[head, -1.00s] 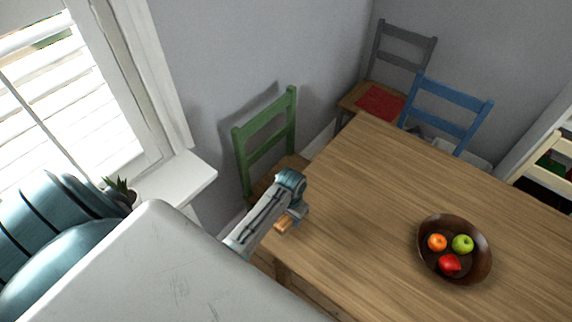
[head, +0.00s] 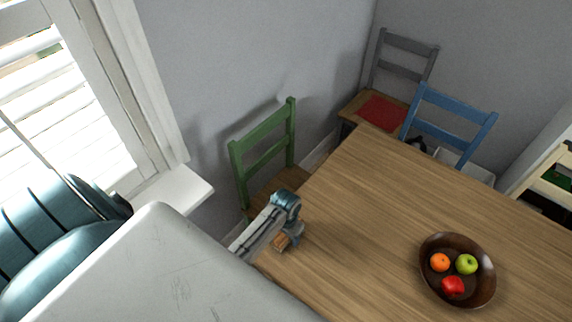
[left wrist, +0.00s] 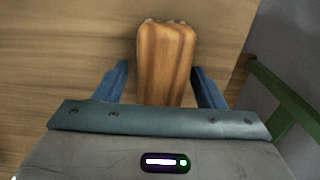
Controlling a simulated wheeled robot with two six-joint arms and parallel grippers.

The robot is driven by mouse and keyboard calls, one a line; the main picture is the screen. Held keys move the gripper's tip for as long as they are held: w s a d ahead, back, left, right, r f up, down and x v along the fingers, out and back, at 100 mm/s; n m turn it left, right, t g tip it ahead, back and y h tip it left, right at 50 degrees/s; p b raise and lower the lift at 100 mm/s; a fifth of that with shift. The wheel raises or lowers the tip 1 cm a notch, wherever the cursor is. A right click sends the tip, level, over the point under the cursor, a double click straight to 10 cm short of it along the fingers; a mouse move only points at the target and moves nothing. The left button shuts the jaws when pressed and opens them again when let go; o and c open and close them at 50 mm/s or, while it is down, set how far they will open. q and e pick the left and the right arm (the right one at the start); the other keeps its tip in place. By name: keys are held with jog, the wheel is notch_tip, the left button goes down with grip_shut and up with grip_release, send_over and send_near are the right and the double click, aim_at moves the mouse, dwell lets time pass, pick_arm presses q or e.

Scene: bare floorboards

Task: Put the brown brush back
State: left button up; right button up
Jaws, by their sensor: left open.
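The brown brush (left wrist: 165,62) is a wooden block seen in the left wrist view, with a pale, ragged far end. It lies between the two blue fingers of my left gripper (left wrist: 167,88), with a gap on each side. The left gripper is open. In the head view my left gripper (head: 290,240) is at the near left edge of the wooden table (head: 375,205), and a small part of the brush (head: 281,243) shows under it. Whether the brush touches the tabletop cannot be told.
A brown bowl (head: 428,283) with an orange, a green apple and a red fruit stands on the table. A green chair (head: 265,155) is close beside my left arm. A blue chair (head: 447,120) and a grey chair (head: 405,65) stand behind. The table's middle is clear.

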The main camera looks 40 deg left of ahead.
pick_arm(q)
jog(key=shift+w, duration=0.2)
jog(key=shift+r, duration=0.4)
notch_tip(320, 180, up, 10)
jog(key=b, duration=0.3)
jog(key=shift+r, duration=0.55)
jog(key=shift+s, duration=0.1)
